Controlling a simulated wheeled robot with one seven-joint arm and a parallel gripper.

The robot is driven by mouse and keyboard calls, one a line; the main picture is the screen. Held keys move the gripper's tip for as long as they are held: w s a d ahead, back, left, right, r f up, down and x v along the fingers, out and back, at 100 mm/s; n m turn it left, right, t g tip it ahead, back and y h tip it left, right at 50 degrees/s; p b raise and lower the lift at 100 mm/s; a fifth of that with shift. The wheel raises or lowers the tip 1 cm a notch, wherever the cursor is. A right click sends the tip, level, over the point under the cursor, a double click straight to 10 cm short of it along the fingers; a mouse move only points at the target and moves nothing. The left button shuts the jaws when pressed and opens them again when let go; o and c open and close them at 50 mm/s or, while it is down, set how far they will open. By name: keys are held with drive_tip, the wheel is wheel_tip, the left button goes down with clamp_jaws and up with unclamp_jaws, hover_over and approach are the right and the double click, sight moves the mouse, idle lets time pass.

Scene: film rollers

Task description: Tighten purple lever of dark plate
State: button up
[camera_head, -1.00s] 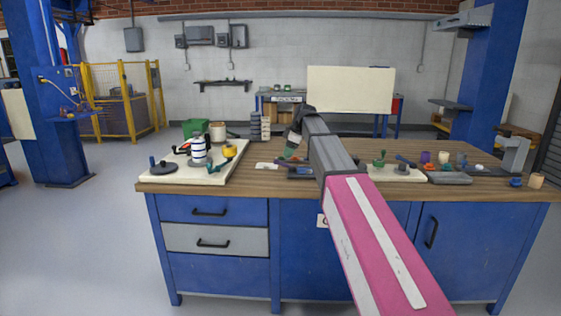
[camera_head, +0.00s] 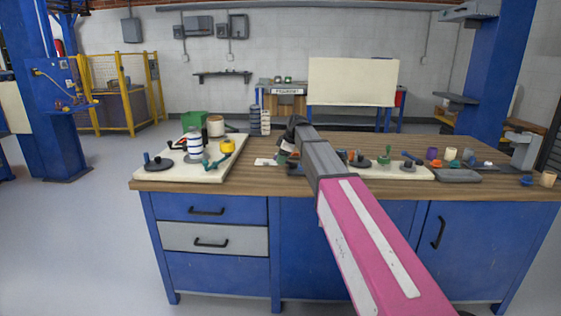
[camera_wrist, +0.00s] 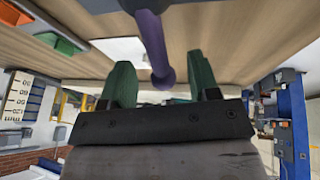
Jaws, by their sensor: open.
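A purple lever (camera_wrist: 155,45) shows in the wrist view as a rod with a rounded end. Its rounded end lies between the two green fingers of my gripper (camera_wrist: 161,80), which are apart, with gaps visible on both sides. A dark piece (camera_wrist: 104,4) at the top edge of the wrist view, beside the lever, looks like the dark plate; most of it is out of frame. In the head view my gripper (camera_head: 287,152) is low over the middle of the bench. A dark part (camera_head: 294,168) shows just below it. The lever cannot be made out there.
A cream board (camera_head: 205,173) on the left carries a dark disc (camera_head: 158,164), a striped roller (camera_head: 194,146) and a yellow roller (camera_head: 227,146). Another cream board (camera_head: 415,174) with levers lies right of my arm. A grey tray (camera_head: 457,176) and several small rollers are farther right.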

drive_tip(key=shift+x, duration=1.05)
clamp_jaws()
